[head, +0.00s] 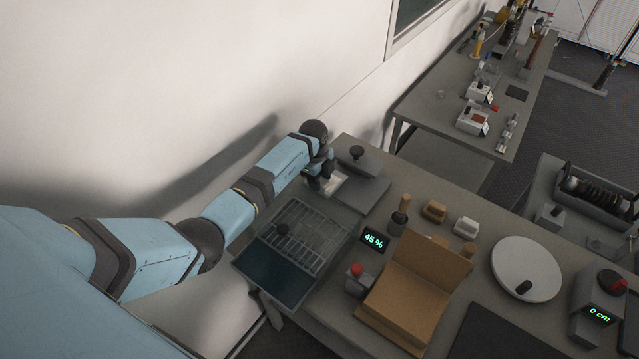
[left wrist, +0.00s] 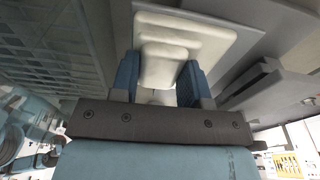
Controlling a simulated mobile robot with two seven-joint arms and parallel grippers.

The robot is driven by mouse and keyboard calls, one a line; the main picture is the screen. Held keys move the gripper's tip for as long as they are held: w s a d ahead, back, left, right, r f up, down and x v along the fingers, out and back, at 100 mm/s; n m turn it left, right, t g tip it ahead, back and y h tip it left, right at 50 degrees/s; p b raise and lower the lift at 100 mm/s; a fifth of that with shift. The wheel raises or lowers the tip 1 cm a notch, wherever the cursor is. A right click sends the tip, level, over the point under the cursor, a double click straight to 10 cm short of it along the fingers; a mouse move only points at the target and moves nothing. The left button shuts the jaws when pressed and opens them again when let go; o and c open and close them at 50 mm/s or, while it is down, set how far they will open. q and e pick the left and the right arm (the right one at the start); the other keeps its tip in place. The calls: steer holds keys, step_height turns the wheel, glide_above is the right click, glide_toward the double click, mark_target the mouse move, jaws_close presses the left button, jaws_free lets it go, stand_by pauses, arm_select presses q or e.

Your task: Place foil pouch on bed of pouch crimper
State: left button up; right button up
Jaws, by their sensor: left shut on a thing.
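My left gripper (head: 320,187) is shut on a small cream-white item, which I take to be the foil pouch (left wrist: 168,62). In the left wrist view the item sits between the two blue fingers. Behind it is a flat white surface (left wrist: 222,38), whose identity I cannot tell. A pale patch (head: 339,183) shows beside the fingers. I cannot tell whether the pouch touches the bed. My right gripper is out of view.
A gridded tray with a clear cover (head: 305,230) lies just in front of the gripper. A "45 %" display (head: 373,240), brown folded stand (head: 415,285), round white plate (head: 525,268) and "0 cm" device (head: 600,312) stand to the right. The wall is close behind my arm.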

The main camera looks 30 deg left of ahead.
arm_select(q)
steer(key=shift+f, duration=1.35)
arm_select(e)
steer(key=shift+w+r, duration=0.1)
arm_select(q)
steer(key=shift+f, duration=0.2)
steer(key=o, duration=1.1)
steer(key=shift+c, duration=0.2)
steer(key=shift+r, duration=0.15)
